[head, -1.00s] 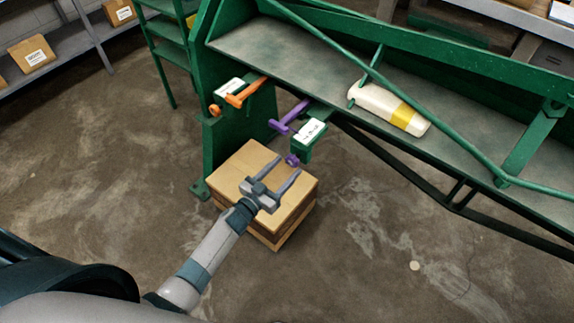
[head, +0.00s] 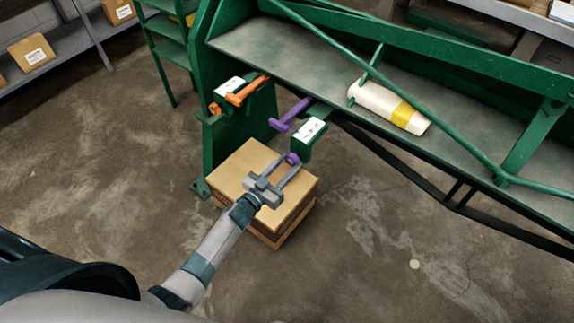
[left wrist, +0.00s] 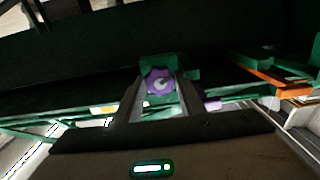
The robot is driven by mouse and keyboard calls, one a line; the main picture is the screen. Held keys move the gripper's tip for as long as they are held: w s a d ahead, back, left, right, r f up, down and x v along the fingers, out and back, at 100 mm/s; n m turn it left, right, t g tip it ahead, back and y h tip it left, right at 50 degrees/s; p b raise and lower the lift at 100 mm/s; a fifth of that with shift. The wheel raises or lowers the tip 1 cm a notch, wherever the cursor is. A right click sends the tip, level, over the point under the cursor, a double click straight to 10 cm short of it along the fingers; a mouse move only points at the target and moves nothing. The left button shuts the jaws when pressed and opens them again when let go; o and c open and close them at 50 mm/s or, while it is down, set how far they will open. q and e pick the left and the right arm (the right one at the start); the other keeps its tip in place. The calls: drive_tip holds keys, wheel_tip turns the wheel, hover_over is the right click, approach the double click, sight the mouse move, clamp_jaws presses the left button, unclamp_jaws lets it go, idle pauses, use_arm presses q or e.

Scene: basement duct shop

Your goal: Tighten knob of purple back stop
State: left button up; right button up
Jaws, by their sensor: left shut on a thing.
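The purple back stop (head: 290,115) sticks out from the green machine's front edge, with a green block carrying a white label (head: 309,131) beside it. Its purple knob (head: 292,158) faces me below that block. My left gripper (head: 288,165) reaches up over the wooden box, with its fingertips at the knob. In the left wrist view the knob (left wrist: 158,81) sits between the two fingers, which are shut on it. My right gripper is not in view.
An orange back stop (head: 246,91) with its own orange knob (head: 215,108) is to the left. A white bottle with a yellow band (head: 377,103) lies on the machine's bed.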

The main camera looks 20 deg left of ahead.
use_arm(q)
drive_tip(key=shift+m, duration=0.3)
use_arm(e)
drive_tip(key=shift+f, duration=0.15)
use_arm(q)
drive_tip(key=m+b, duration=0.2)
drive_tip(key=m, duration=0.2)
drive_tip(key=shift+f, duration=0.1)
drive_tip(key=m+b, duration=0.2)
drive_tip(key=m, duration=0.2)
drive_tip(key=shift+m, duration=0.3)
drive_tip(key=m+b, duration=0.3)
drive_tip(key=m, duration=0.3)
drive_tip(key=shift+a, duration=0.1)
drive_tip(key=m+b, duration=0.3)
drive_tip(key=m, duration=0.4)
drive_tip(key=shift+r+m, duration=0.2)
drive_tip(key=shift+m, duration=0.7)
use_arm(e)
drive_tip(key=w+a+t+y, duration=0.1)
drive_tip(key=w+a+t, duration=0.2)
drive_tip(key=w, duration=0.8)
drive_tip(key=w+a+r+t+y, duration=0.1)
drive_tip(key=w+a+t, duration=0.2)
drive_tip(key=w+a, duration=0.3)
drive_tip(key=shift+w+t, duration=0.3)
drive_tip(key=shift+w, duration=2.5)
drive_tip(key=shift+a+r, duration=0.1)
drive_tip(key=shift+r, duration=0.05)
